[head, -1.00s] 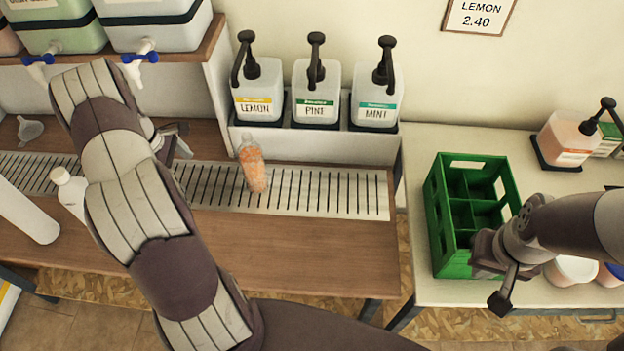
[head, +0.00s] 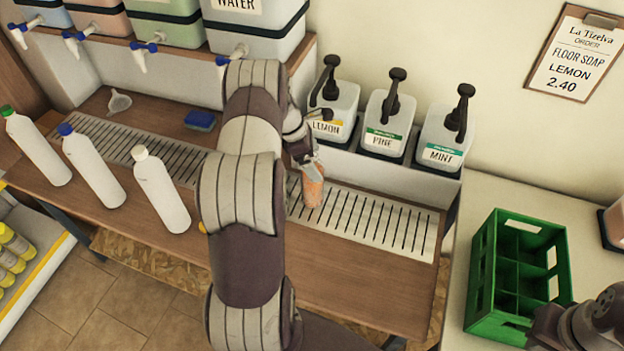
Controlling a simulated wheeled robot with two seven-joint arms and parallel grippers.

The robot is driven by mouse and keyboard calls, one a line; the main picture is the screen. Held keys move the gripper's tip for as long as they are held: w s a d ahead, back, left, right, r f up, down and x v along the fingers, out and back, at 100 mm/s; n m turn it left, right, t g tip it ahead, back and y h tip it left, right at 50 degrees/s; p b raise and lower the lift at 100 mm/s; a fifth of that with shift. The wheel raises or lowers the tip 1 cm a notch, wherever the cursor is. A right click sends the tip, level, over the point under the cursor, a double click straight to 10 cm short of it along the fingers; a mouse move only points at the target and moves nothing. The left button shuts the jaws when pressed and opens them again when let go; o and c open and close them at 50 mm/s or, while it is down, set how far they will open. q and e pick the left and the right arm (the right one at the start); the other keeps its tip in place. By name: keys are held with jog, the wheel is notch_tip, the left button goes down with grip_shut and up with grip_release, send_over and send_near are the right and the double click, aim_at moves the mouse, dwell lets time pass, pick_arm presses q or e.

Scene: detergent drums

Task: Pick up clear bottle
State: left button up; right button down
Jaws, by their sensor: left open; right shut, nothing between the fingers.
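The clear bottle (head: 312,192) holds orange liquid and stands on the slatted drain grate (head: 370,220), below the lemon pump drum. My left gripper (head: 309,160) is at the bottle's top, with its open fingers close around or beside the neck; I cannot tell which. My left forearm covers part of the grate left of the bottle. My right gripper (head: 546,332) is at the bottom right, beside the green crate, only partly in view.
Lemon (head: 335,112), pine (head: 388,125) and mint (head: 444,138) pump drums stand behind the grate. White bottles (head: 163,190) stand at the left. A green divided crate (head: 482,275) is on the right table. A blue sponge (head: 200,120) lies behind the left arm.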

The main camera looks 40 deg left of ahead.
pick_arm(q)
jog(key=shift+x, duration=0.85)
jog(key=shift+r, duration=0.1)
grip_shut()
